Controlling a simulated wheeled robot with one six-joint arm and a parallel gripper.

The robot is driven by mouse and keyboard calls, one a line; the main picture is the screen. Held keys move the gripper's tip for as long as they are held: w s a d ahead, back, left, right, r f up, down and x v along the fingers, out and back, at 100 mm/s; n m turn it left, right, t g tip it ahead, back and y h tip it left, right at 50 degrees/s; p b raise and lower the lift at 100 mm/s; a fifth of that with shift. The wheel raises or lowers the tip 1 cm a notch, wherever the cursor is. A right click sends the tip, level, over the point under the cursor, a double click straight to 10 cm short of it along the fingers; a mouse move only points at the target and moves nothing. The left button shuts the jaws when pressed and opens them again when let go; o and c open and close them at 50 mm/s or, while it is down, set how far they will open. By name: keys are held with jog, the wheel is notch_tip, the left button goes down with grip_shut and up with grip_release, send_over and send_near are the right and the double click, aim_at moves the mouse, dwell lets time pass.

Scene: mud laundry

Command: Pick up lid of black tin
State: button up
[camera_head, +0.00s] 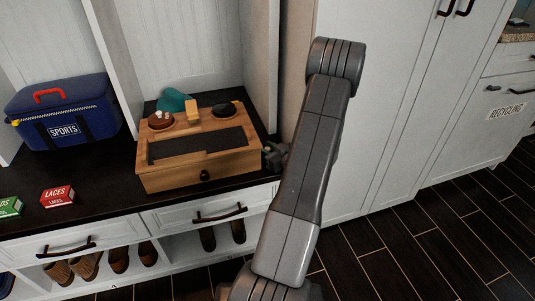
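A small round black thing (223,109), which looks like the black tin, sits at the back right of the top of a wooden shoe-care box (205,168). It is too small to tell its lid from its body. My arm's grey link crosses the middle of the view. A dark grey part at the right side of the box, partly hidden behind that link, seems to be my gripper (273,156). Its fingers do not show clearly, so I cannot tell whether it is open or holding anything.
The box top also holds a brown-and-white round item (160,120) and a wooden block (193,112). A teal item (174,100) is behind it. A blue sports bag (65,112) and red laces box (57,196) stand left on the dark counter (100,210). Cabinets (400,110) are right.

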grip_shut()
dwell(0.3)
